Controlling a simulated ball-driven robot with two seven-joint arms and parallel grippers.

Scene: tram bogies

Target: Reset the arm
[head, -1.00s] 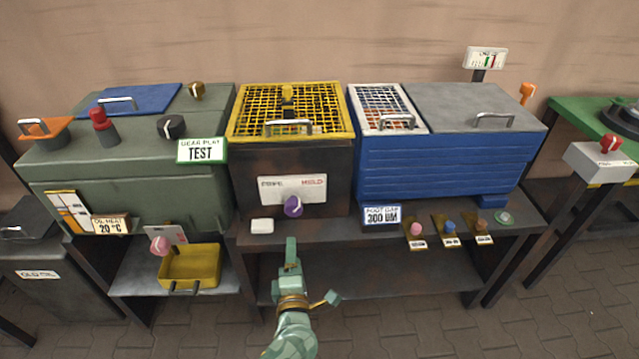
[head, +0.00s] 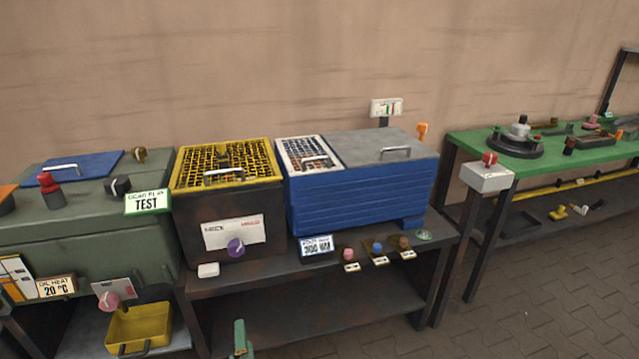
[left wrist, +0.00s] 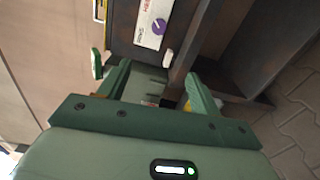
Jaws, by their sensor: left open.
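My left gripper (head: 240,342) shows only as a green finger tip at the bottom edge of the head view, in front of the dark bench (head: 330,280). The rest of the left arm is out of frame. In the left wrist view the two green fingers of the gripper (left wrist: 157,88) stand apart, with nothing seen between them. Beyond them is the dark unit with a purple knob (left wrist: 158,25) and white label. The gripper appears clear of it. My right gripper is in neither view.
The yellow-grid unit (head: 273,176) and blue tank (head: 360,195) stand on the bench. A green tester (head: 90,225) is left, above a yellow tray (head: 140,325). A red-knob box (head: 487,178) and green table (head: 465,143) are right. Paved floor (head: 540,290) is free at lower right.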

